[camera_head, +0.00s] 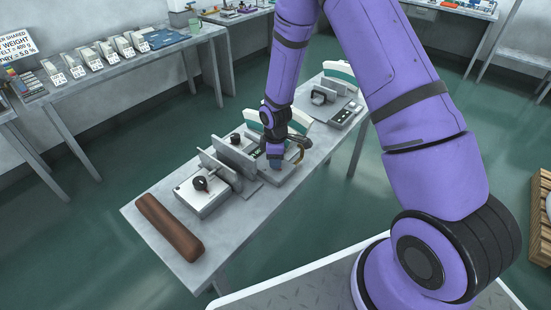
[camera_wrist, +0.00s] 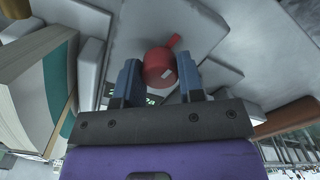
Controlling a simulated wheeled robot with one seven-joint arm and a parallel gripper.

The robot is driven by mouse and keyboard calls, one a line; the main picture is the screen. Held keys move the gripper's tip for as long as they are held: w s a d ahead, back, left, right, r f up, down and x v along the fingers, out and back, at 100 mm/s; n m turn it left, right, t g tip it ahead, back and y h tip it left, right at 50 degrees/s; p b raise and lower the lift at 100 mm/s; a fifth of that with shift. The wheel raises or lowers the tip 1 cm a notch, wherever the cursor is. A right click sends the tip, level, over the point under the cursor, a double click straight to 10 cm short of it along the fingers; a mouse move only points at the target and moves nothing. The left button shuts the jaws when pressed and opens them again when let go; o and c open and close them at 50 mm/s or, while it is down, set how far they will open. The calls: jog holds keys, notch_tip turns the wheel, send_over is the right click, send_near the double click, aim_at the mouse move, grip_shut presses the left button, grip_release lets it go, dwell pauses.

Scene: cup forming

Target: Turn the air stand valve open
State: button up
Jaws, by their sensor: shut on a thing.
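The air stand valve is a red round knob with a short lever (camera_wrist: 158,66), seen in the wrist view between the two blue fingers of my gripper (camera_wrist: 160,80). The lever points up and to the right in that view. My gripper is shut on the knob. In the head view my gripper (camera_head: 274,158) reaches down to a grey stand (camera_head: 287,180) on the work table, and the red knob is hidden there by the gripper and arm.
The grey work table (camera_head: 150,238) also bears a box with a black knob (camera_head: 201,199), upright grey plates (camera_head: 229,161), a brown roll (camera_head: 170,228) and another device (camera_head: 324,95) at the far end. A side bench (camera_head: 125,67) with labelled samples stands at the left.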

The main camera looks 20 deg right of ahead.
jog(key=m, duration=1.2)
jog(key=shift+m, duration=2.2)
jog(key=o, duration=0.9)
jog(key=shift+r, duration=0.1)
notch_tip(320, 180, up, 11)
jog(key=shift+f, duration=0.15)
